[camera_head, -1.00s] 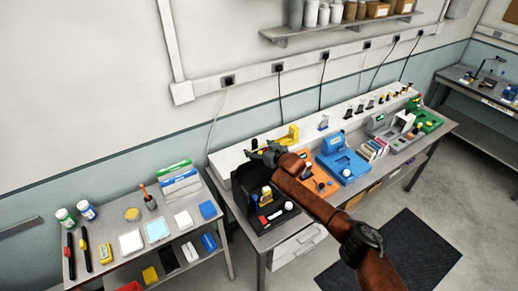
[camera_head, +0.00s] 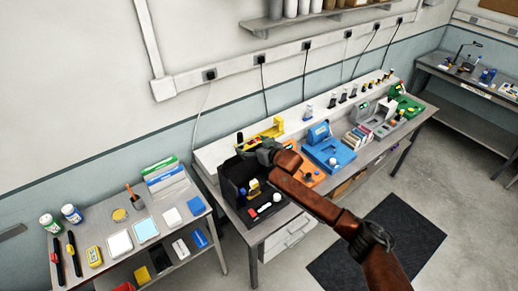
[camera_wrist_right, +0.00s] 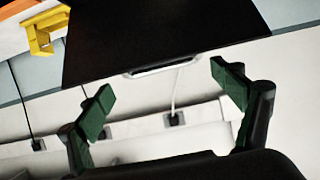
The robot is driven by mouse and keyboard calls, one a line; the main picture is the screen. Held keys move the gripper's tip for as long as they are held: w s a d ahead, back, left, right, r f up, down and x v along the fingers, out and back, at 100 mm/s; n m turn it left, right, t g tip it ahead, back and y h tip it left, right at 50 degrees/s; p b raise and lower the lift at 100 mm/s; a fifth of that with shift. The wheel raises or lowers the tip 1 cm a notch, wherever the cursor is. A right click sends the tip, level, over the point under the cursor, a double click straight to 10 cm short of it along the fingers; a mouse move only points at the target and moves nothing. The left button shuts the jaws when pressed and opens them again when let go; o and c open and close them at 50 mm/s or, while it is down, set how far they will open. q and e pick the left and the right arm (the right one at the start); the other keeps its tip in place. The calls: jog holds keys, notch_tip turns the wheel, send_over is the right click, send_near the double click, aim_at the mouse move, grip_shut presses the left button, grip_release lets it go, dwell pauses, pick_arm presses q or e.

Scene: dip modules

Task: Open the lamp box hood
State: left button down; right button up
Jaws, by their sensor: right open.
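The black lamp box (camera_head: 232,172) stands at the left end of the bench, with small colored parts at its open front. My right gripper (camera_head: 249,147) is above its upper right edge in the head view, partly covering the box. In the right wrist view, a flat black panel of the hood (camera_wrist_right: 160,35) fills the upper middle. A silver handle (camera_wrist_right: 162,71) runs along its near edge. My right gripper (camera_wrist_right: 165,85) is open, its green-padded fingers on either side of the handle with visible gaps. Nothing is between the pads. My left gripper is not in view.
A yellow fixture (camera_head: 268,130) stands behind the gripper and shows in the wrist view (camera_wrist_right: 42,32). An orange module (camera_head: 308,176) and a blue module (camera_head: 333,150) stand to the right. A side table (camera_head: 100,262) with boxes and bottles is at the left.

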jog(key=v, duration=0.6)
jog(key=shift+f, duration=0.1)
dwell(0.3)
